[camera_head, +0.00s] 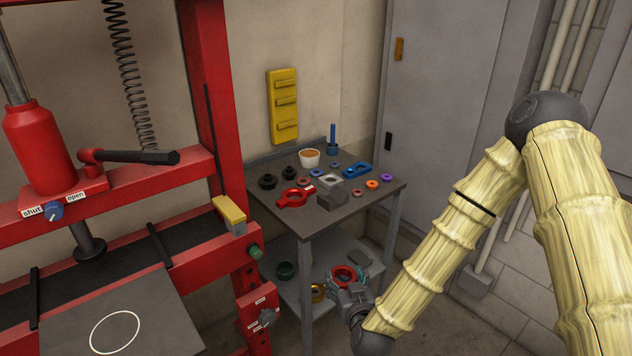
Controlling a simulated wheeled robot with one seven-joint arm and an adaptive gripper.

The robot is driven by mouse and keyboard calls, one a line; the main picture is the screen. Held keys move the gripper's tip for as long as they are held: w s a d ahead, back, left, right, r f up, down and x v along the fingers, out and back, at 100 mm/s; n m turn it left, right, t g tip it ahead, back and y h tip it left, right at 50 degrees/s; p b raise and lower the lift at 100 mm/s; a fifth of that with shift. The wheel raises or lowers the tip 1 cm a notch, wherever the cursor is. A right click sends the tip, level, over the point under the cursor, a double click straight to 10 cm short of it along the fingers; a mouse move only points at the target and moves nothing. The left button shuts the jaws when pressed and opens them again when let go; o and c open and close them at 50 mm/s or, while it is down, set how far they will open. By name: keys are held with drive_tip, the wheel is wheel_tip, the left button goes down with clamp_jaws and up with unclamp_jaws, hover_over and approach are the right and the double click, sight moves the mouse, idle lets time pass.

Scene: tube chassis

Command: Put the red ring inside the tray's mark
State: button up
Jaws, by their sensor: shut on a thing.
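My gripper (347,281) is at the lower middle of the view, in front of the small table's lower shelf. It is shut on a red ring (343,272), which shows at the fingertips; its lower part is partly hidden by the fingers. The tray (165,318) is a dark flat plate at the lower left, on the red press. Its mark (115,331) is a white circle outline with nothing inside it. The gripper and ring are well to the right of the tray.
The red press frame (215,90) and its post with a red valve box (259,317) stand between gripper and tray. The small table (330,220) carries a red lugged part (294,197), a grey block (332,200), a cup (309,158) and several small rings. A green ring (286,271) lies on the lower shelf.

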drive_tip(key=w+a+r+n+y, duration=0.2)
drive_tip(key=w+a+r, duration=0.4)
drive_tip(key=a+r, duration=0.3)
drive_tip(key=p, duration=0.3)
hover_over(310, 223)
drive_tip(key=shift+s+f, duration=0.25)
drive_tip(key=shift+w+f, duration=0.15)
drive_tip(key=shift+f+p, duration=0.3)
drive_tip(key=shift+f, duration=1.35)
drive_tip(key=shift+f, duration=0.2)
drive_tip(key=o, duration=1.1)
drive_tip(key=shift+r, duration=0.15)
